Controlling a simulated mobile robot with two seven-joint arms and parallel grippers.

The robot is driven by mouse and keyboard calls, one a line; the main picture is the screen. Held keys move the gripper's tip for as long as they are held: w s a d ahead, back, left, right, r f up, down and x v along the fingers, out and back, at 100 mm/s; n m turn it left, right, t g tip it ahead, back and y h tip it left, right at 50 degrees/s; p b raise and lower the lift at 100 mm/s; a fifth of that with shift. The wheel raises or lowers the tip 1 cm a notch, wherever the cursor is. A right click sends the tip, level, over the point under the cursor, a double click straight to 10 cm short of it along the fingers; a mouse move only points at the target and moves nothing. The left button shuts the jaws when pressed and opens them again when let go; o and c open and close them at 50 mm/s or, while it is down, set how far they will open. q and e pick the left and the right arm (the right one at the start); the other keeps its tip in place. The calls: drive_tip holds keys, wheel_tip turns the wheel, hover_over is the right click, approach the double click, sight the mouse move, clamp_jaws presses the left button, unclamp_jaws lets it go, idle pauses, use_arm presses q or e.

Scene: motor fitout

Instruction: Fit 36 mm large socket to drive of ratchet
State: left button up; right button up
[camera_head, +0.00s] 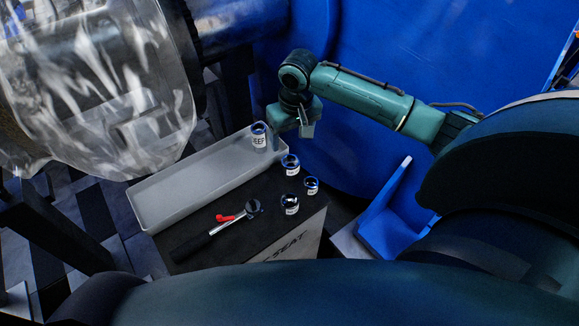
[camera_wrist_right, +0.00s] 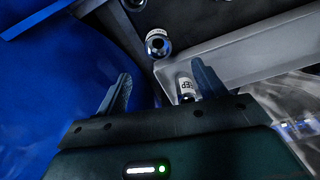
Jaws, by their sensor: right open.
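A ratchet (camera_head: 228,225) with a dark handle and a red part lies on the dark top of a box. A labelled socket (camera_head: 259,136) stands at the far right end of the grey tray. Three more sockets stand on the dark top: one near the tray (camera_head: 290,164), a small one (camera_head: 311,186) and one nearest the ratchet (camera_head: 290,204). I cannot read which is 36 mm. My right gripper (camera_head: 293,125) is open beside the tray's far end. In the right wrist view, the labelled socket (camera_wrist_right: 185,88) shows beside the right finger of the open gripper (camera_wrist_right: 160,70). My left gripper is not in view.
The long grey tray (camera_head: 150,207) is otherwise empty and borders the dark box top (camera_head: 185,237). A glossy transparent cover (camera_head: 90,90) hangs at the upper left. A large blue surface (camera_head: 480,60) stands behind my arm, and a blue bracket (camera_head: 383,223) is at the right.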

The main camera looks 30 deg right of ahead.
sight(291, 161)
drive_tip(key=f, duration=0.5)
drive_tip(key=w+f, duration=0.1)
drive_tip(key=f, duration=0.1)
drive_tip(key=shift+d+f+b, duration=0.2)
drive_tip(key=shift+f+b, duration=0.15)
drive_tip(key=f, duration=0.5)
drive_tip(key=shift+w+f, duration=0.1)
drive_tip(key=shift+w, duration=0.1)
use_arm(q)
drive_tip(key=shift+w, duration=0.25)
use_arm(e)
drive_tip(key=c, duration=1.2)
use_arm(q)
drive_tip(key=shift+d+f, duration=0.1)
use_arm(e)
drive_tip(key=shift+c, duration=0.3)
